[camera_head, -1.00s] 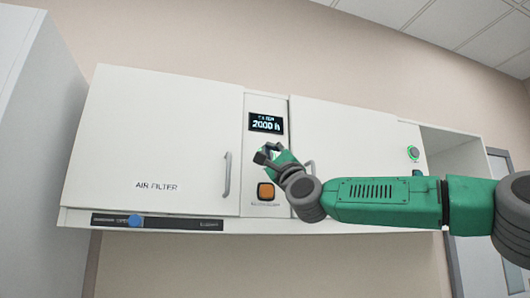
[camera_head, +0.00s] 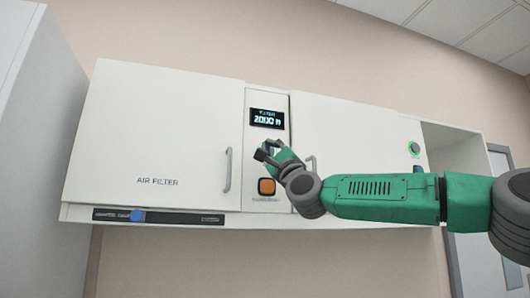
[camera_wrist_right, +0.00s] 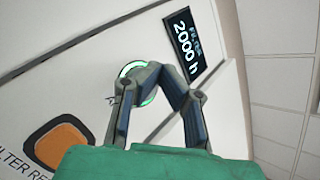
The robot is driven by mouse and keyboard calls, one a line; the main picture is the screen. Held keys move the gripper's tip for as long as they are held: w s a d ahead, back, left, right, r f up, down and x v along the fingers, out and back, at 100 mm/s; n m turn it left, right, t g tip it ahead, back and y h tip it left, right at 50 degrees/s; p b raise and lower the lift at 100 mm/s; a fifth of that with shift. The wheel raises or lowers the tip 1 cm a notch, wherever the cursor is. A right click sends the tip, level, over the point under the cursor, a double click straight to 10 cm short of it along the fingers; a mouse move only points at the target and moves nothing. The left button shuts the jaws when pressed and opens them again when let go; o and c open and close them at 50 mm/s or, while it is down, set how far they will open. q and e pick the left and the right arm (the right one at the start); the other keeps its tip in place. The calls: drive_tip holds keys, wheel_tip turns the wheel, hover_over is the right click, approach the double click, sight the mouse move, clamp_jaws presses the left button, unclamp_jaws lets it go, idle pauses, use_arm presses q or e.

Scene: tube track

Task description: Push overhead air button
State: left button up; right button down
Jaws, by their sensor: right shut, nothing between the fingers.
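A round button with a green lit ring (camera_wrist_right: 134,76) sits on the white cabinet panel, partly hidden behind my fingers in the right wrist view. My right gripper (camera_head: 266,152) is shut and empty, with its fingertips just below the display in the head view. In the right wrist view its fingertips (camera_wrist_right: 154,68) meet in front of the ringed button. I cannot tell whether they touch it. My left gripper is not in view.
The display (camera_head: 267,118) reads 2000 h. An orange square button (camera_head: 266,187) is below my gripper. The left door (camera_head: 150,130), marked AIR FILTER, has a vertical handle (camera_head: 228,170). A strip with a blue knob (camera_head: 137,215) runs underneath. An open shelf is at the right.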

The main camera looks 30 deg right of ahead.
drive_tip(key=shift+w+d, duration=0.3)
drive_tip(key=shift+d, duration=0.3)
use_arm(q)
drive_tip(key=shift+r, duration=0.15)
use_arm(e)
drive_tip(key=shift+a+r, duration=0.1)
drive_tip(key=shift+a, duration=0.4)
